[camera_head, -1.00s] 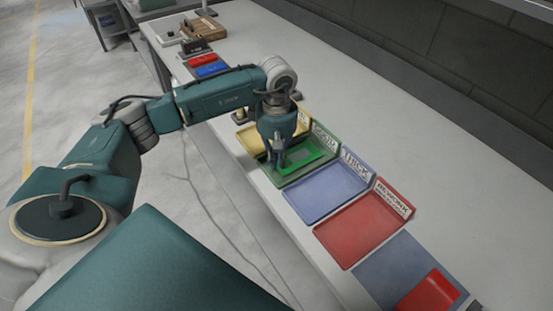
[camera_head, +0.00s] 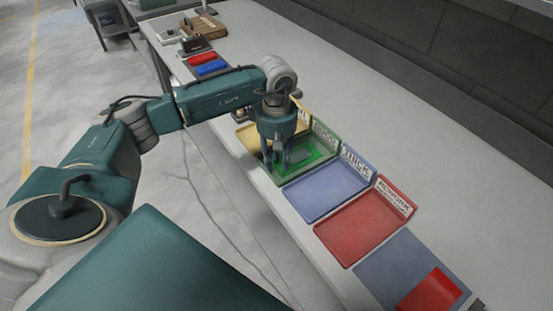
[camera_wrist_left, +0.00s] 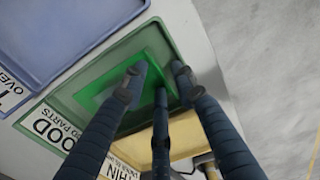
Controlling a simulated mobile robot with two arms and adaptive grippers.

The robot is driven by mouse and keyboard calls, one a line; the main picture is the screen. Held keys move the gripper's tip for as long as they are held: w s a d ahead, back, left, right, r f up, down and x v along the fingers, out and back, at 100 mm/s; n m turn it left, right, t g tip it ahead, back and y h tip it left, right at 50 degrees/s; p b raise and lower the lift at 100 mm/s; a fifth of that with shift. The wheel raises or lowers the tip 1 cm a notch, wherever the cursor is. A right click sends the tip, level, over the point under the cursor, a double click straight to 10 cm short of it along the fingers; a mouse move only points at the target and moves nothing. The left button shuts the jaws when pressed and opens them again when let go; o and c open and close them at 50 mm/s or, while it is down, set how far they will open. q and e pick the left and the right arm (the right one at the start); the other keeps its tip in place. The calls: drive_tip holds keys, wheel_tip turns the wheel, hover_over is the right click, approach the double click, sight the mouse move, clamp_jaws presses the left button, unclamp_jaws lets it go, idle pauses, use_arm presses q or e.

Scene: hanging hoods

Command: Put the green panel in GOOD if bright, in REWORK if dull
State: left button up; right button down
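The green panel (camera_head: 318,152), bright green, is in the green GOOD tray (camera_head: 322,168), under my left gripper (camera_head: 279,163). In the left wrist view the panel (camera_wrist_left: 108,82) appears flat inside the green tray (camera_wrist_left: 62,100), partly hidden by the fingers. My left gripper (camera_wrist_left: 158,82) has its fingers spread apart over the panel, with nothing visibly clamped between them. The red REWORK tray (camera_head: 362,228) is empty, to the right beyond the blue tray. My right gripper is not in view.
The blue THICK tray (camera_head: 325,191) is empty between the green and red trays. A yellow tray (camera_head: 256,140) stands left of the green one. A red panel (camera_head: 430,291) lies on a grey-blue mat (camera_head: 393,267) at lower right. The table behind the trays is clear.

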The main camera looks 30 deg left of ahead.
use_arm(q)
drive_tip(key=shift+r, duration=0.1)
wheel_tip(320, 180, up, 12)
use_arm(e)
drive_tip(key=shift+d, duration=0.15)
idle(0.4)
